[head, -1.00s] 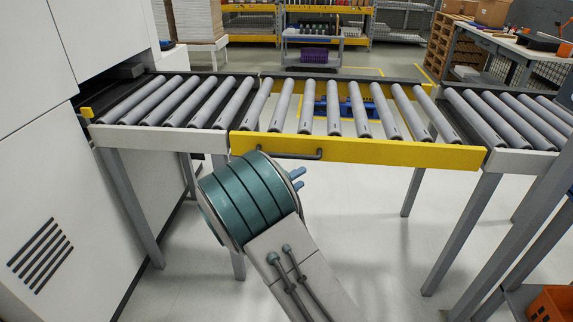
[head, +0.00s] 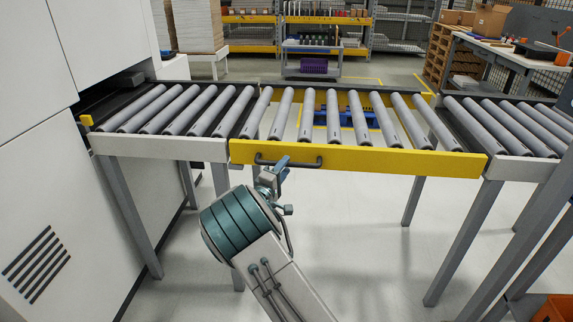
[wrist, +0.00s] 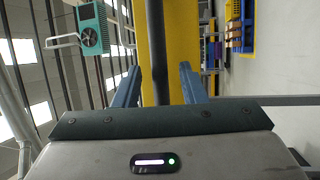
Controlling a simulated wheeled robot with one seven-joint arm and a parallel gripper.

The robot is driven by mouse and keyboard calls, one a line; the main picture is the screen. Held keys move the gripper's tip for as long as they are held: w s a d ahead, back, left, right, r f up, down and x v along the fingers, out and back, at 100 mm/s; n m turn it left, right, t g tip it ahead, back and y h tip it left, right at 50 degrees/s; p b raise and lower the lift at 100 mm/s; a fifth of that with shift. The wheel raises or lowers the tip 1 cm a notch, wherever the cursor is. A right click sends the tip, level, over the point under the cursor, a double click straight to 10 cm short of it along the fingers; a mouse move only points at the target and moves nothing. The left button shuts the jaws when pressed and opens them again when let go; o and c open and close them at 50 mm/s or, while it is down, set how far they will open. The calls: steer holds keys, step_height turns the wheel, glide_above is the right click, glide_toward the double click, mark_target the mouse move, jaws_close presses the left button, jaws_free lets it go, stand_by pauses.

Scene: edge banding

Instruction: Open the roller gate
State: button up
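The roller gate is the middle conveyor section with a yellow front beam (head: 390,160) and grey rollers. It lies level, in line with the fixed sections on both sides. A dark bar handle (head: 308,163) is fixed to the beam's front, near its left end. My gripper (head: 276,168) is at the left part of this handle. In the wrist view, the blue fingers of my gripper (wrist: 159,72) stand apart, with the dark handle (wrist: 155,45) between them and gaps on both sides. The yellow beam (wrist: 180,40) is behind it. The exact finger depth around the bar is unclear.
A fixed roller section (head: 165,146) meets a white machine (head: 35,150) on the left. Another fixed section (head: 520,165) is on the right. Grey legs stand below. The floor (head: 360,250) in front of the gate is clear. An orange bin (head: 556,309) is at lower right.

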steer(key=shift+x, duration=1.15)
jaws_close()
